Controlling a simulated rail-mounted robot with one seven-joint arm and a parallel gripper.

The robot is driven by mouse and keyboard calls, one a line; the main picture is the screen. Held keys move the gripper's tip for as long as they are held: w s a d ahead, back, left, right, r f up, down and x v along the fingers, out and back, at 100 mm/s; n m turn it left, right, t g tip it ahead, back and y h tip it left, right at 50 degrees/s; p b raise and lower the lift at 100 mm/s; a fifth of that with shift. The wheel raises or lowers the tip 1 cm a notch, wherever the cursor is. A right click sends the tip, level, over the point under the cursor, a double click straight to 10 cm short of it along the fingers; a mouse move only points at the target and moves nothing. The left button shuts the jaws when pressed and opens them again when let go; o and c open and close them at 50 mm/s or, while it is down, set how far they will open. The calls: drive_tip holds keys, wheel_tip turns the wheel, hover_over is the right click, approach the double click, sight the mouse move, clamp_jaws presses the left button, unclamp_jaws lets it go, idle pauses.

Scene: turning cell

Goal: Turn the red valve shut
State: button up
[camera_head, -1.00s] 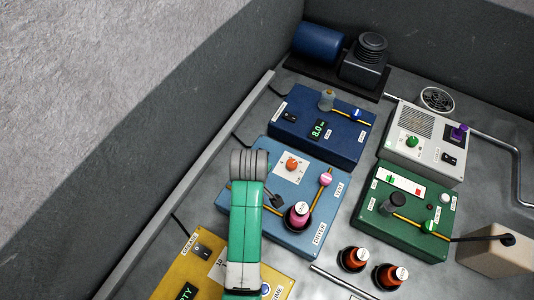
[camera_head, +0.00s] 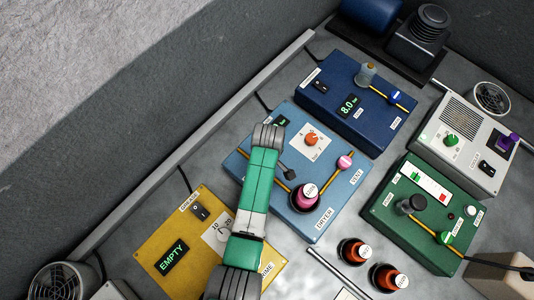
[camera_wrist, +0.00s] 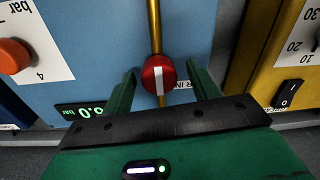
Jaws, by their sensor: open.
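The red valve (camera_wrist: 152,73) is a round red knob with a white stripe, on a yellow pipe on the light blue panel (camera_wrist: 95,70). The stripe runs along the pipe. My gripper (camera_wrist: 161,72) is open, one green finger on each side of the knob. Small gaps seem to show beside it; I cannot tell whether either finger touches. A label beside the knob is partly hidden by the right finger. In the head view my arm hides the valve and my gripper, over the left part of the blue panel (camera_head: 335,195).
A yellow panel (camera_head: 160,228) lies at the lower left, a dark blue panel (camera_head: 345,85) above and a green panel (camera_head: 405,225) to the right.

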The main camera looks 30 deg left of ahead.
drive_tip(key=shift+w, duration=0.1)
drive_tip(key=c, duration=1)
drive_tip(key=shift+r+p, duration=0.15)
drive_tip(key=shift+p, duration=0.15)
drive_tip(key=m+p, duration=0.2)
drive_tip(key=m, duration=0.2)
drive_tip(key=m+p, duration=0.2)
drive_tip(key=m, duration=0.2)
drive_tip(key=shift+m, duration=0.4)
drive_tip(key=m+p, duration=0.1)
drive_tip(key=m, duration=0.3)
drive_tip(key=shift+m+p, duration=0.6)
drive_tip(key=shift+m, duration=1.9)
